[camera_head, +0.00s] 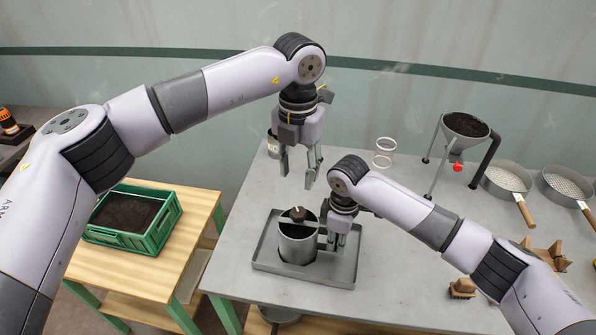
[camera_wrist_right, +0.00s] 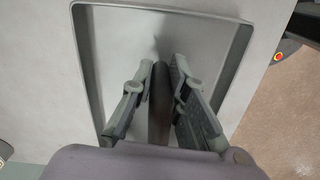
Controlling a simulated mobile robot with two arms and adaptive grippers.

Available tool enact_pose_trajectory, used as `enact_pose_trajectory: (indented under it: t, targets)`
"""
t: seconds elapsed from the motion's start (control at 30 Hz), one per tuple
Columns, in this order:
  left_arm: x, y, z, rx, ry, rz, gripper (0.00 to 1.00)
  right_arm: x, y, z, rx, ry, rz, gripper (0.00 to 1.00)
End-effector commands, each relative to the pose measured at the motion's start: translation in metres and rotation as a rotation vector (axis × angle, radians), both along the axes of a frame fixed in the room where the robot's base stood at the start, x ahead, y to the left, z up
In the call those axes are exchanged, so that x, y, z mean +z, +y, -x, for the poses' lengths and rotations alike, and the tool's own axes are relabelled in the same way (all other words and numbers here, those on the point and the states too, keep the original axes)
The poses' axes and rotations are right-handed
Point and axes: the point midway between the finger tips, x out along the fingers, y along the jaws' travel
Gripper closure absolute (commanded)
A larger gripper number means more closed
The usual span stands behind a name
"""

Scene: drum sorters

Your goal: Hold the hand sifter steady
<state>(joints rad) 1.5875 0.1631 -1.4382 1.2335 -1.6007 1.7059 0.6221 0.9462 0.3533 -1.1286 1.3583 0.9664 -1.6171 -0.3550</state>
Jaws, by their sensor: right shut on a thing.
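The hand sifter (camera_head: 297,247) is a grey metal cylinder with a dark knob on top. It stands upright in a shallow grey tray (camera_head: 262,267) on the table. My right gripper (camera_head: 336,240) is at the sifter's right side, shut on its upright handle. In the right wrist view the dark handle (camera_wrist_right: 158,105) shows between the fingers of the gripper (camera_wrist_right: 162,80). My left gripper (camera_head: 301,167) is open and empty, hanging above and behind the sifter with its fingers pointing down. The sifter's inside is mostly hidden.
A green crate of dark soil (camera_head: 160,245) stands on a wooden bench at left. A funnel of dark material (camera_head: 465,127) on a stand, round sieves (camera_head: 506,178), a clear ring-like container (camera_head: 384,153) and wooden blocks (camera_head: 462,289) are on the grey table (camera_head: 400,290).

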Motion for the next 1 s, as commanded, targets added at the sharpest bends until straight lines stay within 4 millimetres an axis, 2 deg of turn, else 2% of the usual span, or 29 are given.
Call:
enact_pose_trajectory:
  t: [0.13,0.17,0.5,0.83,1.0]
  targets:
    - [0.0,0.0,0.0,0.0,0.0,0.0,0.6,-0.001,0.0,0.0,0.0,0.002,0.002,1.0]
    - [0.0,0.0,0.0,0.0,0.0,0.0,0.6,-0.001,0.0,0.0,0.0,0.002,0.002,0.85]
    - [-0.001,0.0,0.0,0.0,0.0,0.0,0.6,-0.001,0.0,0.0,0.0,0.001,0.001,0.62]
    - [0.0,0.0,0.0,0.0,0.0,0.0,0.6,0.002,0.0,0.0,0.0,0.0,-0.001,0.62]
    - [0.0,0.0,0.0,0.0,0.0,0.0,0.6,0.022,0.001,-0.001,0.0,-0.003,-0.002,0.62]
